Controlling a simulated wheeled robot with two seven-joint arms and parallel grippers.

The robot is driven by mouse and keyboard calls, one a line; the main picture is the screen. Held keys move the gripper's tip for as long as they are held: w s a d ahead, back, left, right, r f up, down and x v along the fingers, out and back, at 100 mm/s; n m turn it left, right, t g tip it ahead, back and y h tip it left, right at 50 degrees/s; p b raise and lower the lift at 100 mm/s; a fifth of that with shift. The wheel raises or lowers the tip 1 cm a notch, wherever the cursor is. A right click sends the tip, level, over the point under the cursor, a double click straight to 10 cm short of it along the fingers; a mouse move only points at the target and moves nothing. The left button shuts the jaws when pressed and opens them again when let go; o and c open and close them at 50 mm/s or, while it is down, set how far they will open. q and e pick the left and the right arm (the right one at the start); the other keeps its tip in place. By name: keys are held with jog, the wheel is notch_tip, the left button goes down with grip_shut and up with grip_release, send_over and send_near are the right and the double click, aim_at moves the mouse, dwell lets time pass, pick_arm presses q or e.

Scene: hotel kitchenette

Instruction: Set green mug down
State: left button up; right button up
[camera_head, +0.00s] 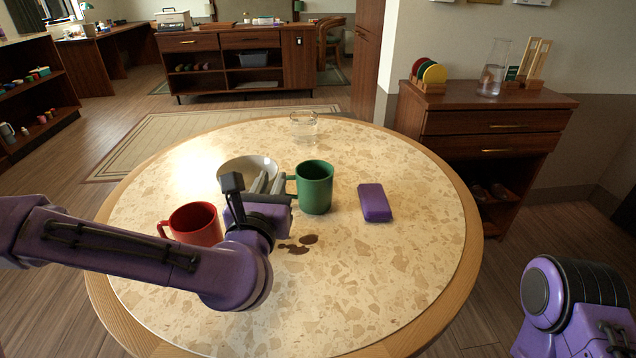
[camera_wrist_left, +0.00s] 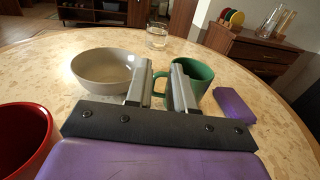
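The green mug (camera_head: 315,188) stands upright on the round table, its handle toward the left. It also shows in the left wrist view (camera_wrist_left: 200,84), beyond my fingers. My left gripper (camera_head: 270,182) is beside the handle. Its two fingers (camera_wrist_left: 159,80) are apart, with part of the handle showing in the gap between them in the wrist view. I see no finger closed on the handle. The right finger hides part of the mug. My right gripper is out of view; only part of my right arm shows at the lower right.
On the table (camera_head: 380,290) are a grey bowl (camera_head: 235,168), a red mug (camera_head: 194,224), a purple block (camera_head: 375,203), a clear glass (camera_head: 303,124) and a dark brown stain (camera_head: 297,245). The table's front and right are clear. A wooden cabinet (camera_head: 470,125) stands behind right.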

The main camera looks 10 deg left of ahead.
aim_at(307, 188)
pick_arm(q)
notch_tip(307, 188, down, 8)
jog(key=shift+s+a+r+b, duration=0.1)
jog(key=shift+s+a+b, duration=0.05)
jog(key=shift+b, duration=1.05)
jog(key=w, duration=0.7)
jog(key=shift+a+p, duration=0.3)
jog(key=shift+p, duration=0.05)
jog(key=shift+w, duration=0.25)
jog(key=shift+r, duration=0.1)
grip_shut()
